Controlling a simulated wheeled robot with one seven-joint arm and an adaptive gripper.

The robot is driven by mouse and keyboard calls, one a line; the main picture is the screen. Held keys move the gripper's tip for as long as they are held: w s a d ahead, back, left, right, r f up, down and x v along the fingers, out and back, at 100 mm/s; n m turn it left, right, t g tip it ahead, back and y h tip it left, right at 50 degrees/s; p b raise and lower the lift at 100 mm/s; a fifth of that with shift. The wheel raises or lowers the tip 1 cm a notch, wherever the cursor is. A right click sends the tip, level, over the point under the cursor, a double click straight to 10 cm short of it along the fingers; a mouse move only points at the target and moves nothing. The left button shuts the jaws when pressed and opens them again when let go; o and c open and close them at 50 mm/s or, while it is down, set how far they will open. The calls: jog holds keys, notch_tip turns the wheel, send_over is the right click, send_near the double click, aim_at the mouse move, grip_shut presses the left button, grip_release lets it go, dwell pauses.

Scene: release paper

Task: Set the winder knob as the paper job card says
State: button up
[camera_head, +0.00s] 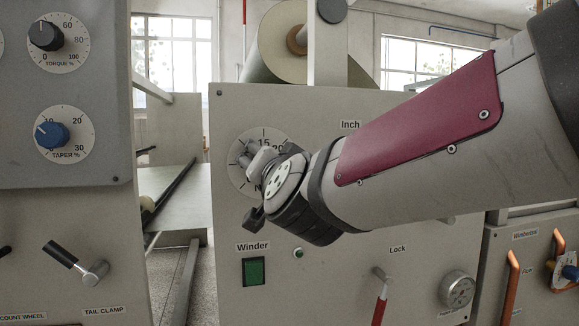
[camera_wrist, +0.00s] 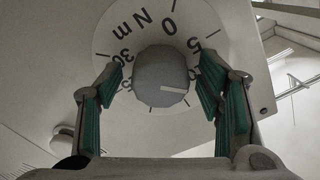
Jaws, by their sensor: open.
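A round white dial (camera_wrist: 103,38) marked in N m fills the upper middle of the wrist view. The grey winder knob (camera_wrist: 160,75) sits at its centre, with a white pointer line towards the right of that picture. My gripper (camera_wrist: 162,78) is open, with green-padded fingers on both sides of the knob; contact cannot be told. In the head view the dial (camera_head: 240,180) is on the middle panel, and my gripper (camera_head: 258,163) covers most of its knob. No job card can be made out.
Below the dial are a green button (camera_head: 254,271) labelled Winder and a red-handled Lock lever (camera_head: 380,300). The left panel (camera_head: 95,110) carries torque and taper knobs and a tail clamp lever (camera_head: 75,262). A paper roll (camera_head: 280,40) is behind. Orange handles (camera_head: 510,285) stand at right.

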jog(key=v, duration=1.2)
jog(key=s+d+f+n+g, duration=0.2)
jog(key=s+d+f+g, duration=0.2)
jog(key=f, duration=0.4)
jog(key=s+d+f+n+g, duration=0.25)
jog(key=s+f+g, duration=0.2)
jog(key=f, duration=0.35)
jog(key=s+d+f+m+g+h, duration=0.1)
jog(key=s+d+f+g+h, duration=0.25)
jog(key=s+d, duration=0.45)
jog(key=s+d+f+g+h, duration=0.2)
jog(key=s+d+f+g, duration=0.35)
jog(key=s, duration=0.45)
notch_tip(320, 180, up, 31)
jog(key=d+t+p, duration=0.1)
jog(key=t+p, duration=0.3)
jog(key=p, duration=2.5)
jog(key=shift+s+d, duration=0.25)
jog(key=shift+s, duration=0.15)
